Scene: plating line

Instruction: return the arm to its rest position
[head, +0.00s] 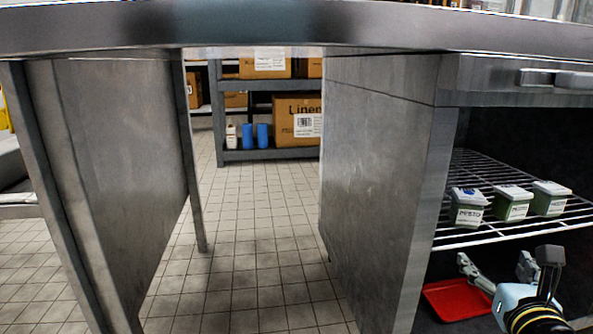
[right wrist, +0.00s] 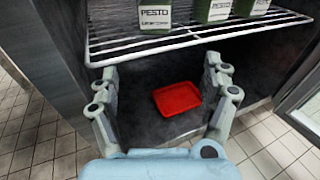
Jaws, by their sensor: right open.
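My right gripper (head: 497,268) is at the lower right of the head view, in front of the open shelf unit and below its wire shelf. In the right wrist view its two fingers (right wrist: 165,85) are spread wide with nothing between them. A red tray (right wrist: 178,98) lies on the floor of the unit beyond the fingers, apart from them. The tray also shows in the head view (head: 440,300), partly hidden by the gripper. My left gripper is not in view.
A wire shelf (head: 468,232) above my right gripper holds three pesto containers (head: 468,208). A steel side panel (head: 380,180) stands left of the opening. A metal counter (head: 300,28) crosses the top. Tiled floor (head: 240,220) is clear between the cabinets, with a rack of boxes (head: 297,118) behind.

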